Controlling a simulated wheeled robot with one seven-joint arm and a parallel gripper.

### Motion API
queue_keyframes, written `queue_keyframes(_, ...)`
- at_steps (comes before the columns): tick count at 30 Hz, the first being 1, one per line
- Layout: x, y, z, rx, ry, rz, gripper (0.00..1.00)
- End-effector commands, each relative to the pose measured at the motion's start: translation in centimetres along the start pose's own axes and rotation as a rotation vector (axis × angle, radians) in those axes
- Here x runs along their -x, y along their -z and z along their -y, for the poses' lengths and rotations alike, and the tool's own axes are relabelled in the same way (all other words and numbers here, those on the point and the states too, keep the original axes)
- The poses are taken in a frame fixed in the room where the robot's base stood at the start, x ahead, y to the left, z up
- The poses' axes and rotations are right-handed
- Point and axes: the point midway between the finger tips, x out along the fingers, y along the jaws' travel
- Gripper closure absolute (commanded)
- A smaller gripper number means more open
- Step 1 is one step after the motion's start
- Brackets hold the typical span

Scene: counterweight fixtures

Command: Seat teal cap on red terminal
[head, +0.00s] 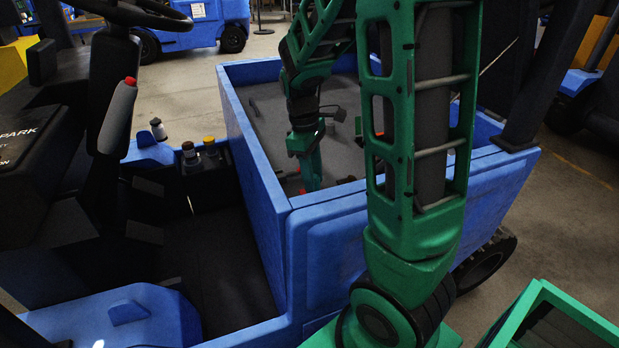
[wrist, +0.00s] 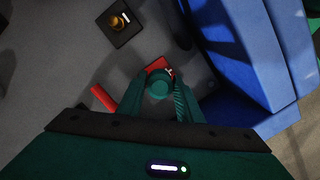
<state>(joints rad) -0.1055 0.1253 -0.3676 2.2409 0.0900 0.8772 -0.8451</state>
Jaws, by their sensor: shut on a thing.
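My gripper (wrist: 158,98) is shut on the round teal cap (wrist: 159,84), which sits between its two fingertips in the wrist view. A red piece (wrist: 156,64) with a small white mark shows just past the cap and partly behind it; it looks like the red terminal. The cap hides much of it, and I cannot tell whether the two touch. In the head view my gripper (head: 311,172) points down inside the blue truck's bed, near its front wall. The cap cannot be made out there.
A red bar (wrist: 103,98) lies left of my fingers. A dark square plate with a brass stud (wrist: 119,21) is farther off. The bed's blue wall (wrist: 248,50) stands close on the right.

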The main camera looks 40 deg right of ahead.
Motion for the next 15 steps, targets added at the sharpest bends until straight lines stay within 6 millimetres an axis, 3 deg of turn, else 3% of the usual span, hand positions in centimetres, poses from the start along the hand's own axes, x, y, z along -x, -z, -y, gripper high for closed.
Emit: queue_keyframes(15, -0.49, 0.05, 0.00, 0.000, 0.000, 0.001, 0.77)
